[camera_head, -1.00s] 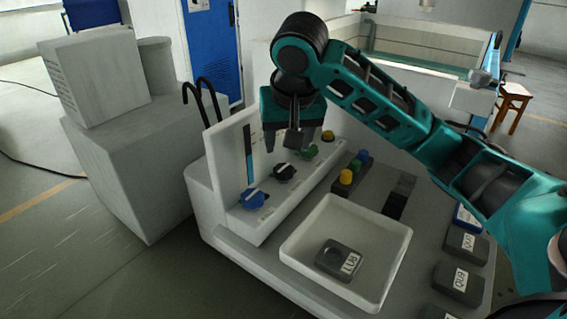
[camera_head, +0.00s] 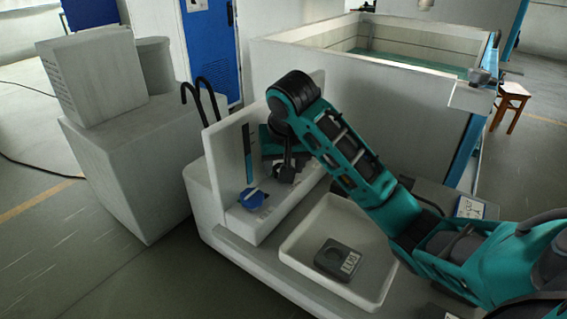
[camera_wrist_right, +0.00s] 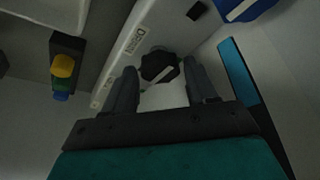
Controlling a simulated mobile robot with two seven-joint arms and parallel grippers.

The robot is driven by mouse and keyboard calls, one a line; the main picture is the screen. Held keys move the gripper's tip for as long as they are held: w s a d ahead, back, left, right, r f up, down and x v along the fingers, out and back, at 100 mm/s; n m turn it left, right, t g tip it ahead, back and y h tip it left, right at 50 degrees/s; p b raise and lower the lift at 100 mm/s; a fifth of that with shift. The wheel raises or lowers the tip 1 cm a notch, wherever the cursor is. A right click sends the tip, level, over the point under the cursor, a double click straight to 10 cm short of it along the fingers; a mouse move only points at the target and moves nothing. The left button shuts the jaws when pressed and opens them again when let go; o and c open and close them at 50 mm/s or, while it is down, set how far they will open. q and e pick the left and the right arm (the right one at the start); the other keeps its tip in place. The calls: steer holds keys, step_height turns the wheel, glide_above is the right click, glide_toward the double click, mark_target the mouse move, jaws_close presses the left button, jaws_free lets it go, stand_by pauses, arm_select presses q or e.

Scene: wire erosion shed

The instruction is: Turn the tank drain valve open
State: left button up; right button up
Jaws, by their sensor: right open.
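The black valve knob (camera_wrist_right: 160,66) has a white pointer stripe set diagonally in the right wrist view. A label (camera_wrist_right: 134,38) beginning with D stands beside it on the pale panel (camera_wrist_right: 118,62). My right gripper (camera_wrist_right: 162,76) is open, with one finger on each side of the knob; I cannot tell whether they touch it. In the head view my right gripper (camera_head: 278,168) is low over the control ledge (camera_head: 268,222) and largely hides the black knob. My left gripper is not in view.
A blue knob (camera_head: 252,198) sits nearer on the same ledge. A white tray (camera_head: 372,262) holds a grey block marked LUB (camera_head: 336,258). Black hooks (camera_head: 200,92) rise behind the upright panel (camera_head: 222,150). Yellow and blue buttons (camera_wrist_right: 64,68) sit left in the wrist view.

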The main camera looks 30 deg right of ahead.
steer(key=c, duration=0.8)
steer(key=shift+n, duration=0.3)
steer(key=n, duration=0.1)
steer(key=n+y, duration=0.1)
steer(key=n, duration=0.1)
steer(key=shift+d+n+t+y, duration=0.25)
steer(key=shift+n+t+y, duration=0.05)
steer(key=n+y, duration=0.1)
steer(key=n, duration=0.3)
steer(key=shift+d+n+y, duration=0.15)
steer(key=shift+n+y, duration=0.15)
steer(key=shift+y, duration=0.1)
steer(key=n+y, duration=0.1)
steer(key=n, duration=0.1)
steer(key=n+g, duration=0.1)
steer(key=n, duration=0.2)
steer(key=shift+w+d+y, duration=0.15)
steer(key=shift+y, duration=0.25)
steer(key=shift+w+n+g+y, duration=0.15)
steer(key=shift+n+g, duration=0.3)
steer(key=shift+n, duration=0.6)
steer(key=shift+s+n+g+y, duration=0.1)
steer(key=shift+n+g+y, duration=0.25)
steer(key=shift+n, duration=0.7)
